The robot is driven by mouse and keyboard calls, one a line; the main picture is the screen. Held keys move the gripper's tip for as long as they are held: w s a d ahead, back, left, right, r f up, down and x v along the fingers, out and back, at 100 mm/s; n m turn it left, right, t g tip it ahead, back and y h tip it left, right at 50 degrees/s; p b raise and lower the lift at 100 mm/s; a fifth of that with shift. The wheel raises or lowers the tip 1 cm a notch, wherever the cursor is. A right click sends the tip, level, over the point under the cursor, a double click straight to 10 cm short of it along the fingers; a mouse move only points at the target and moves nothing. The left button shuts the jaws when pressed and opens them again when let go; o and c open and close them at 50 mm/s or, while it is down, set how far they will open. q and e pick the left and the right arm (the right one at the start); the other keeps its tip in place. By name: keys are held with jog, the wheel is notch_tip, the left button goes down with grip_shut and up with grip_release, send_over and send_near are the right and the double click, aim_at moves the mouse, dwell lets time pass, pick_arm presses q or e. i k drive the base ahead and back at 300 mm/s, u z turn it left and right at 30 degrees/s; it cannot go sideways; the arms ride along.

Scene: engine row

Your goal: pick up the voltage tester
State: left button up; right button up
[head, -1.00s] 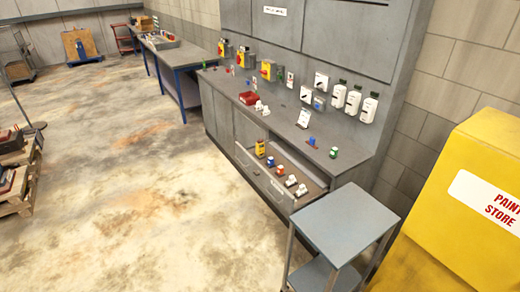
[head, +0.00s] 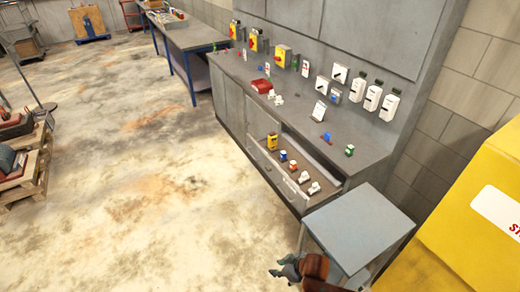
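A small upright yellow device with a dark face, which looks like the voltage tester (head: 272,141), stands at the far left end of the open drawer (head: 291,186) in the grey workbench cabinet. My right gripper (head: 274,268) shows at the bottom edge, over the floor to the left of the small grey table. Its grey fingers point left and look apart, with nothing seen between them. It is well short of the drawer and the yellow device. My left gripper is out of view.
Small blue, orange and white parts (head: 304,177) share the drawer. The grey side table (head: 360,228) stands close to the drawer's near end. A yellow paint store cabinet (head: 480,170) is at right. A loaded pallet (head: 30,185) is at left; the floor between is clear.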

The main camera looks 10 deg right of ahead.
aim_at(272, 139)
jog(key=i, duration=2.05)
jog(key=z, duration=0.4)
jog(key=i, duration=1.05)
jog(key=z, duration=0.25)
